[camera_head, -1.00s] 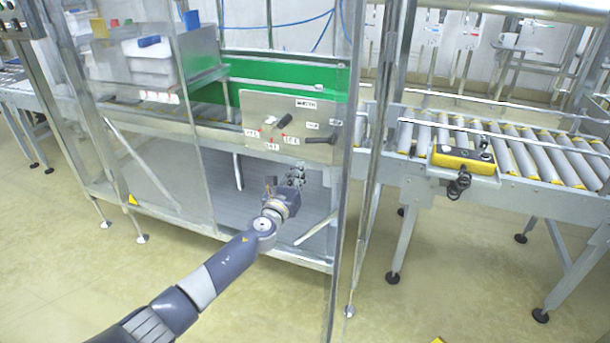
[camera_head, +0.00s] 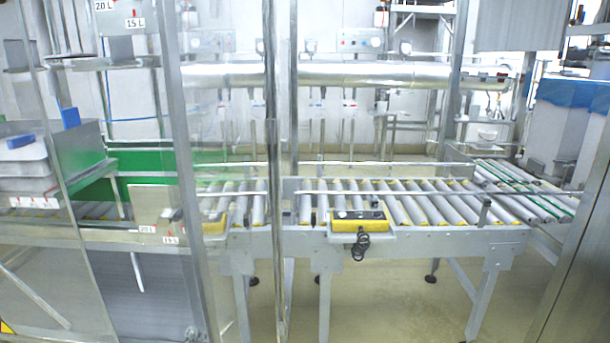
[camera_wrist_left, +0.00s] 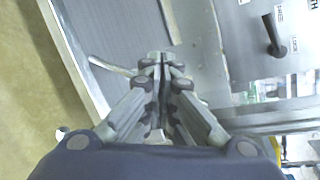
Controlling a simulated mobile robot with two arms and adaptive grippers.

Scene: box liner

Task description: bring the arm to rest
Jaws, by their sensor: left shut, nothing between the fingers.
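My left gripper (camera_wrist_left: 163,62) fills the middle of the left wrist view with its two fingers together and nothing between them. In the head view only a small part of the left gripper (camera_head: 192,334) shows at the bottom edge, and the rest of my left arm is out of frame. The gripper is in front of the grey panel under the machine, apart from the lever plate (camera_wrist_left: 240,40). My right arm is in neither view.
A black lever (camera_wrist_left: 273,36) stands out from the plate. Metal frame posts (camera_head: 283,200) rise close by. A roller conveyor (camera_head: 410,205) with a yellow control box (camera_head: 360,222) runs to the right. Bare floor (camera_wrist_left: 25,80) shows beside the machine.

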